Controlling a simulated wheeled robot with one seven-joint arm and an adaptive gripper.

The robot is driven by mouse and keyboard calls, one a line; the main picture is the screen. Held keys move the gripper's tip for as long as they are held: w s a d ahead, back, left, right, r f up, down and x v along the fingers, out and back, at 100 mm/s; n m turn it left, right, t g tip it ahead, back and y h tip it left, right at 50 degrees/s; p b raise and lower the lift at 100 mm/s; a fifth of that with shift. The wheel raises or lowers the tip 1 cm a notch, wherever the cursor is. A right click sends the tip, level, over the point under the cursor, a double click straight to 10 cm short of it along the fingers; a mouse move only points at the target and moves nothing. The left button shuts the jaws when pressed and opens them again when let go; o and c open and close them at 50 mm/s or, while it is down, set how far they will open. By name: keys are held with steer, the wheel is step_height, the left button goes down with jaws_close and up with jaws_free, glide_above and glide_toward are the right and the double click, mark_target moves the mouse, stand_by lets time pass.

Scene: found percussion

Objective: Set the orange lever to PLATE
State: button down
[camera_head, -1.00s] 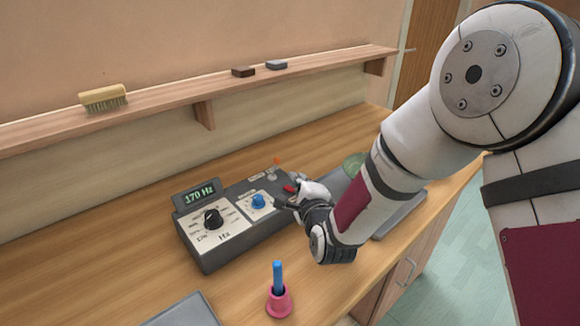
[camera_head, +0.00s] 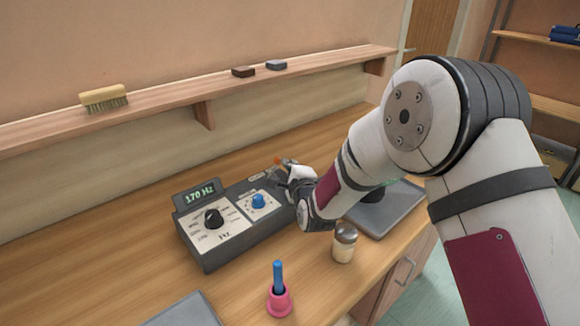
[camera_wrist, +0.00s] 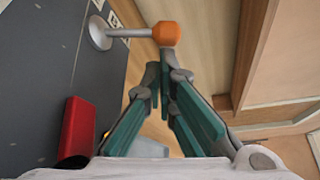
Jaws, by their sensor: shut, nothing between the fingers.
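The orange lever (camera_wrist: 166,34) shows in the wrist view as an orange ball on a metal rod that rises from a round base on the dark control box. In the head view only a bit of its orange tip (camera_head: 284,161) shows, beside my gripper (camera_head: 292,168). The wrist view shows my gripper (camera_wrist: 162,75) with its green fingers shut and empty, their tips close to the ball. I cannot tell whether they touch it. The control box (camera_head: 205,252) has a 170 Hz display, a black knob and a blue knob. The lever's labels are not readable.
A red block-shaped control (camera_wrist: 77,128) stands on the box beside my fingers. A pink bell with a blue handle (camera_head: 279,298) and a shaker jar (camera_head: 344,243) stand in front. A grey tray (camera_head: 392,222) lies right. A shelf (camera_head: 160,101) runs along the wall.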

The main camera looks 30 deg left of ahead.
steer(key=shift+s+a+r+n+t+b, duration=0.1)
steer(key=shift+s+r+n+t+b, duration=0.3)
steer(key=shift+n, duration=0.3)
steer(key=n, duration=0.1)
steer(key=b, duration=0.1)
steer(key=n+t+y+b, duration=0.1)
steer(key=shift+s+a+r+n, duration=0.2)
steer(key=shift+s+r+n, duration=0.1)
steer(key=shift+s, duration=0.1)
steer(key=shift+s+a+r+b, duration=0.15)
steer(key=shift+s+r+b, duration=0.05)
steer(key=shift+s+b, duration=0.25)
